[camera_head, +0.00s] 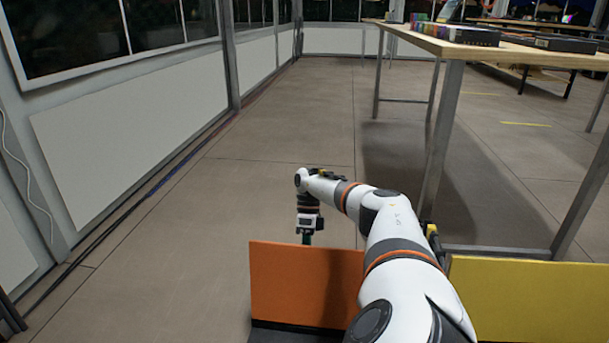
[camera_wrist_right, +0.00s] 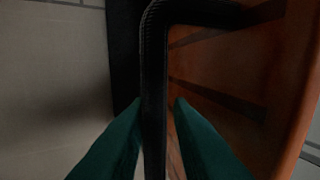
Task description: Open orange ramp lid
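The orange ramp lid (camera_head: 300,287) stands upright in the lower middle of the head view. My right arm reaches over it, and my right gripper (camera_head: 306,239) points down on its far side, with the fingertips partly hidden by the lid's top edge. In the right wrist view the gripper's green fingers (camera_wrist_right: 158,103) straddle a black bar-shaped handle (camera_wrist_right: 153,75) beside the lid's orange surface (camera_wrist_right: 225,75). The left finger is close to or touching the bar, and a narrow gap shows at the right finger. My left gripper is out of view.
A yellow panel (camera_head: 530,300) stands to the right of the orange lid. A wooden table (camera_head: 540,55) with metal legs stands at the right, with items on top. A white wall with windows runs along the left. The floor (camera_head: 240,190) beyond the lid is clear.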

